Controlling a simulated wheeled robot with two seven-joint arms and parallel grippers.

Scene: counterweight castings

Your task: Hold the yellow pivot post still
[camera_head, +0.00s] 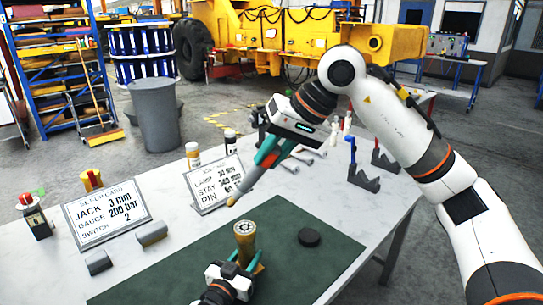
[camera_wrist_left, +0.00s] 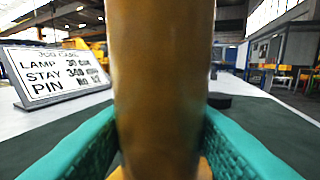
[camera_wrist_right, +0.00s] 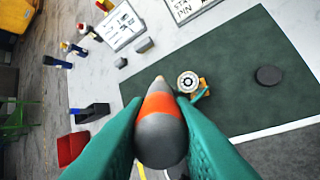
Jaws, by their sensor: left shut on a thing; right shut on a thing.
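The yellow pivot post (camera_head: 245,238) stands upright on the green mat (camera_head: 310,268), with a ringed round top. My left gripper (camera_head: 246,262) is shut on it low down. In the left wrist view the post (camera_wrist_left: 163,75) fills the middle between the teal fingers (camera_wrist_left: 160,140). In the right wrist view its top (camera_wrist_right: 188,82) shows beside an orange-yellow base part. My right gripper (camera_head: 262,165) is shut on a grey tapered tool (camera_wrist_right: 160,140) with an orange band and a tan tip. The tool's tip points down toward the post's top and is apart from it.
A black puck (camera_head: 308,237) lies on the mat right of the post. Two sign cards (camera_head: 105,215) and grey blocks (camera_head: 152,233) stand left. Bottles (camera_head: 192,155) and holders (camera_head: 362,176) are at the back. The mat's right front is clear.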

